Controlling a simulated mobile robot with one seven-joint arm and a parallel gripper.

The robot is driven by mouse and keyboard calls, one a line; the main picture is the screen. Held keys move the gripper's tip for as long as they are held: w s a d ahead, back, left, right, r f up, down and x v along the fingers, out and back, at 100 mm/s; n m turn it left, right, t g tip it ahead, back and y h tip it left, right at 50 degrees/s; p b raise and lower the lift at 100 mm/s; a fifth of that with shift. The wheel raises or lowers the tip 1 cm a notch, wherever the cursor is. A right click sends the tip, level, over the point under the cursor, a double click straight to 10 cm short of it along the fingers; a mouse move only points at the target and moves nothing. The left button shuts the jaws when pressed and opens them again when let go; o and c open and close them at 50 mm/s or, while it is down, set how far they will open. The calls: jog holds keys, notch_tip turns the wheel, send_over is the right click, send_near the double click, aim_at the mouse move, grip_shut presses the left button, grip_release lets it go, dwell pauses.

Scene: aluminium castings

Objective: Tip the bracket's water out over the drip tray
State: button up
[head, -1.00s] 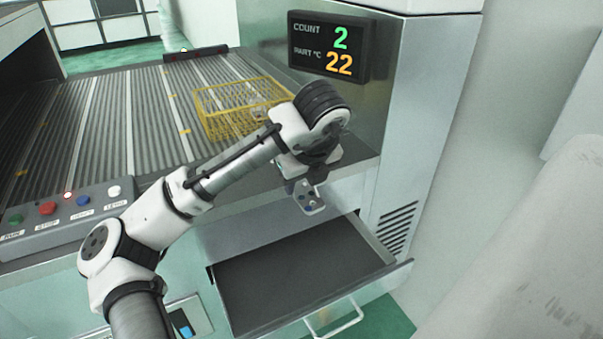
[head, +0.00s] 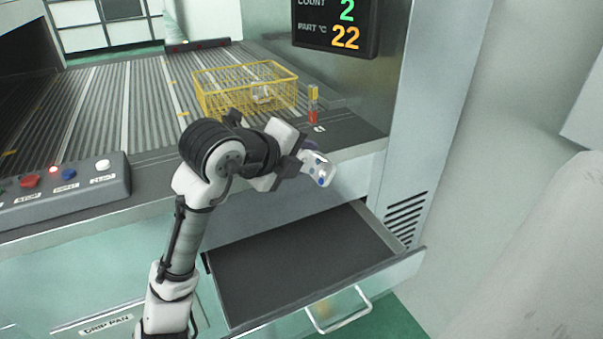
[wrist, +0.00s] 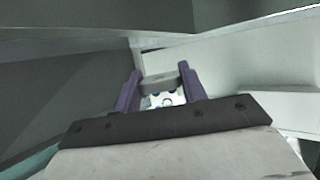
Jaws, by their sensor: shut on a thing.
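The bracket (head: 320,170) is a small pale metal casting with blue spots on its face. My gripper (head: 303,158) is shut on it and holds it tilted in the air, above the back part of the open drip tray. In the wrist view the bracket (wrist: 164,92) sits between my two purple fingers. The drip tray (head: 290,268) is a wide dark-floored drawer, pulled out below the conveyor, with a white handle at its front. I cannot tell whether water is in the bracket.
A yellow wire basket (head: 245,90) with a pale part in it stands on the roller conveyor (head: 100,110). A button panel (head: 65,190) is at left. A display (head: 337,25) reads 2 and 22. A small red and yellow post (head: 313,105) stands right of the basket.

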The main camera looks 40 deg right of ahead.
jog(key=h+b, duration=0.2)
jog(key=f+n+h+b, duration=0.1)
jog(key=b, duration=0.2)
jog(key=shift+f+h+b, duration=0.1)
jog(key=shift+h+b, duration=0.2)
jog(key=shift+h, duration=0.1)
jog(key=shift+n+h+b, duration=0.3)
jog(key=shift+h+b, duration=0.2)
jog(key=shift+b, duration=0.2)
jog(key=shift+a+r, duration=0.1)
jog(key=shift+r, duration=0.2)
